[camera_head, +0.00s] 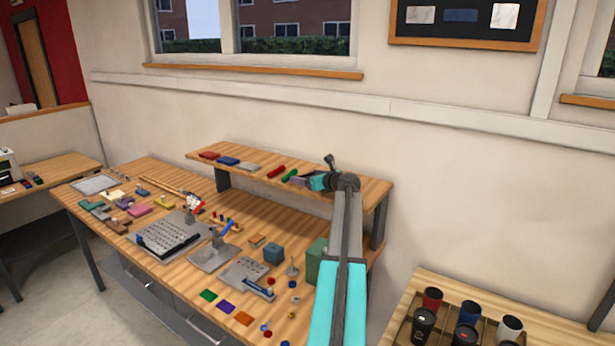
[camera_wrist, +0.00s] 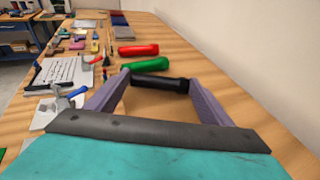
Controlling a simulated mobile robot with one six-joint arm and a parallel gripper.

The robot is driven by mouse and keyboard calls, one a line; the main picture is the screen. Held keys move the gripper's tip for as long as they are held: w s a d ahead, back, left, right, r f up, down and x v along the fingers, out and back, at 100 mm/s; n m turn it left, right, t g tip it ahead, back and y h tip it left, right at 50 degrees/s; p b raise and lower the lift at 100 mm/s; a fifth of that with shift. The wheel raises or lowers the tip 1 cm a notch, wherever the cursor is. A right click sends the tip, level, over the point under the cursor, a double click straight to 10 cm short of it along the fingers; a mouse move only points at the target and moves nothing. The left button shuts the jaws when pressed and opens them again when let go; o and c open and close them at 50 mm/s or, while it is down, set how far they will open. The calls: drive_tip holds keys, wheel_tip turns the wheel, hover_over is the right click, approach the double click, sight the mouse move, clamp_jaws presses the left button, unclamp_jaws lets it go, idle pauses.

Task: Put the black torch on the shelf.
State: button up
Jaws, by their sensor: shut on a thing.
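The black torch (camera_wrist: 160,84) lies crosswise between the tips of my gripper's two purple fingers in the wrist view. My gripper (camera_wrist: 157,77) is shut on it. In the head view my gripper (camera_head: 298,181) is low over the right half of the raised wooden shelf (camera_head: 345,184), and the torch cannot be made out there. The shelf surface (camera_wrist: 215,70) also shows around the torch in the wrist view. I cannot tell whether the torch touches the shelf or is just above it.
A green torch (camera_wrist: 145,65) lies close beyond the black one, with a red torch (camera_wrist: 138,50) past it. Red, blue and grey flat items (camera_head: 229,161) lie at the shelf's left. The workbench (camera_head: 150,250) below is cluttered. The wall stands behind.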

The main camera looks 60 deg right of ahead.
drive_tip(key=shift+f, duration=0.15)
drive_tip(key=shift+f, duration=0.2)
drive_tip(key=o, duration=1)
drive_tip(key=shift+o, duration=0.2)
drive_tip(key=shift+s+r, duration=0.1)
drive_tip(key=shift+r, duration=0.1)
drive_tip(key=b+v, duration=0.3)
drive_tip(key=v, duration=0.9)
drive_tip(key=shift+b, duration=0.4)
